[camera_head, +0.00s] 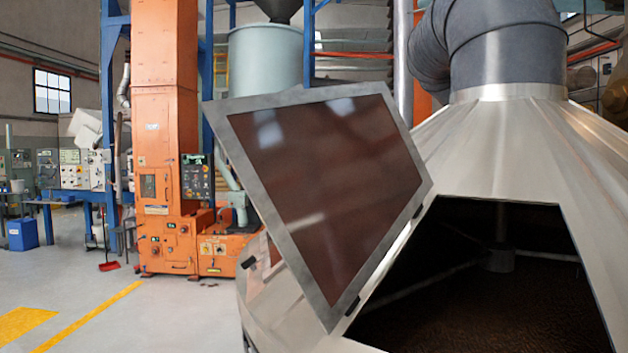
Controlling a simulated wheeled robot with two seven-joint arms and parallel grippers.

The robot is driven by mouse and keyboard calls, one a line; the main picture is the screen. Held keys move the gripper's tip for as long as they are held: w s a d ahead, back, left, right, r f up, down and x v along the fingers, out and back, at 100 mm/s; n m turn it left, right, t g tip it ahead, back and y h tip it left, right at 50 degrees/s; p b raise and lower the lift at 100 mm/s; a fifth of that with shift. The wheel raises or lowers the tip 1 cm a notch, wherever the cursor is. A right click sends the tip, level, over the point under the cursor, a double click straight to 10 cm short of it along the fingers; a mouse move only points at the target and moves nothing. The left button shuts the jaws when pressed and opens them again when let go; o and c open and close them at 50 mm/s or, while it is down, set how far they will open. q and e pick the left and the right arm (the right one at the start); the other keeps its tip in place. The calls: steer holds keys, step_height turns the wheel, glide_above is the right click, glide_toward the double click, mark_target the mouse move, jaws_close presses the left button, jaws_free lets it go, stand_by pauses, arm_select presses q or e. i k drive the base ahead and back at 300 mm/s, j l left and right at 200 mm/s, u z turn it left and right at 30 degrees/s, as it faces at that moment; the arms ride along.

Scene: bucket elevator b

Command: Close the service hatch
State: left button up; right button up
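The service hatch (325,185) is a grey-framed panel with a dark brown, glossy, window-like face. It stands swung open to the left of the opening (480,285) in a metal cone-shaped housing (530,150). Small dark hinges sit along the edge between the hatch and the opening. Through the opening I see a dark interior with thin bars and a brown grainy surface. Neither of my grippers shows in the head view.
An orange bucket elevator (165,130) with a control panel stands behind on the left. A blue bin (22,234) and a blue table stand farther left. A large grey duct (500,45) rises from the cone. The floor at left, with yellow markings, is mostly clear.

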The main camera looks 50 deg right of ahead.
mark_target(343, 169)
steer(key=i+j+z, duration=0.1)
steer(key=i+z, duration=0.3)
steer(key=i, duration=0.15)
steer(key=i+j+z, duration=0.25)
steer(key=i+z, duration=0.15)
steer(key=i, duration=0.15)
steer(key=i+z, duration=0.2)
steer(key=z, duration=0.25)
steer(key=i+j+z, duration=0.2)
steer(key=z, duration=0.3)
steer(key=i+j+z, duration=0.2)
steer(key=z, duration=0.25)
steer(key=i+j+z, duration=0.1)
steer(key=j+z, duration=0.35)
steer(key=i+j+z, duration=0.1)
steer(key=z, duration=0.35)
steer(key=i+j+z, duration=0.15)
steer(key=j+z, duration=0.25)
steer(key=i+j+z, duration=0.1)
steer(key=j+z, duration=0.7)
steer(key=j, duration=0.15)
